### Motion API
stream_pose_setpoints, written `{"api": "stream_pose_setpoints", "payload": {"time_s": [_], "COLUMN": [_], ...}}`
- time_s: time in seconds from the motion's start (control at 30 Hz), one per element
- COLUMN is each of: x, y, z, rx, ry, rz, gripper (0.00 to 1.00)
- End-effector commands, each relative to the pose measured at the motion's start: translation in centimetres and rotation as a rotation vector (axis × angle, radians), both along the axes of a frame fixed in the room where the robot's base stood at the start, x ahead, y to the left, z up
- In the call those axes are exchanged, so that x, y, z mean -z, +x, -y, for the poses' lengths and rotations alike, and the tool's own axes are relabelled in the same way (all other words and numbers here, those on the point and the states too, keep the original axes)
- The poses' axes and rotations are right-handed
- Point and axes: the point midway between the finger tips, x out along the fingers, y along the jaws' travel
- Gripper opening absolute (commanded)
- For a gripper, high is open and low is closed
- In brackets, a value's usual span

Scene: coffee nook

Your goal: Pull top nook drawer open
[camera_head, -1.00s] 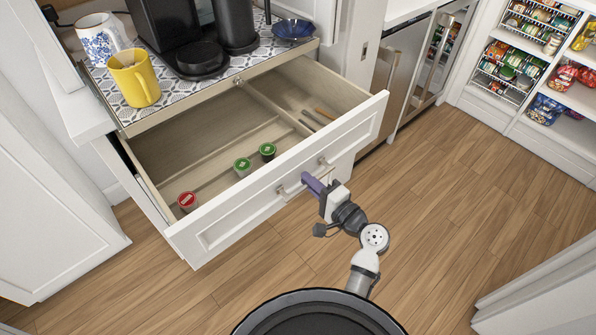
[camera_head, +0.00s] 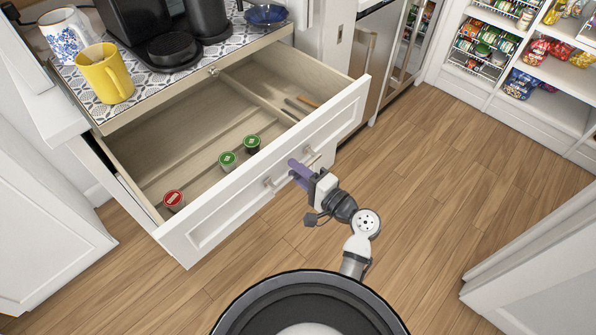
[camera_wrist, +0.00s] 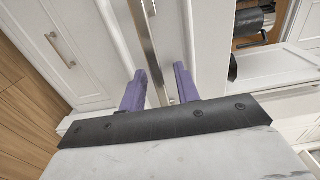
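The top nook drawer (camera_head: 222,218) stands pulled far out below the counter, and its inside shows. It has a white panelled front with a metal bar handle (camera_head: 268,182). My gripper (camera_head: 300,174), with purple fingers, is at the handle. In the wrist view, the handle bar (camera_wrist: 152,52) runs between the two fingers of my gripper (camera_wrist: 160,82). The fingers are apart, with gaps beside the bar. I cannot tell whether either finger touches it.
The drawer holds a red pod (camera_head: 173,199), two green-topped pods (camera_head: 227,160) and utensils. A yellow mug (camera_head: 105,75), a patterned mug (camera_head: 65,35), a coffee machine (camera_head: 150,25) and a blue bowl (camera_head: 265,14) stand on the counter (camera_head: 190,87). The wooden floor (camera_head: 440,170) to the right is clear.

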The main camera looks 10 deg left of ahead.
Motion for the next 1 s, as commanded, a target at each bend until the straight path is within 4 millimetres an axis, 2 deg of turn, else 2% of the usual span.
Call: {"api": "stream_pose_setpoints", "payload": {"time_s": [0.13, 0.27, 0.7, 0.83, 1.0], "x": [0.1, 0.3, 0.2, 0.1, 0.0], "y": [-0.3, -1.3, -7.1, -8.0, -8.5], "z": [0.4, 1.9, 9.3, 10.4, 10.9], "rx": [0.001, 0.005, 0.004, 0.002, 0.001], "ry": [0.0, -0.001, -0.001, 0.0, 0.0], "rz": [0.0, 0.0, 0.0, 0.0, 0.0], "gripper": [0.32, 0.32, 0.32, 0.32, 0.32]}}
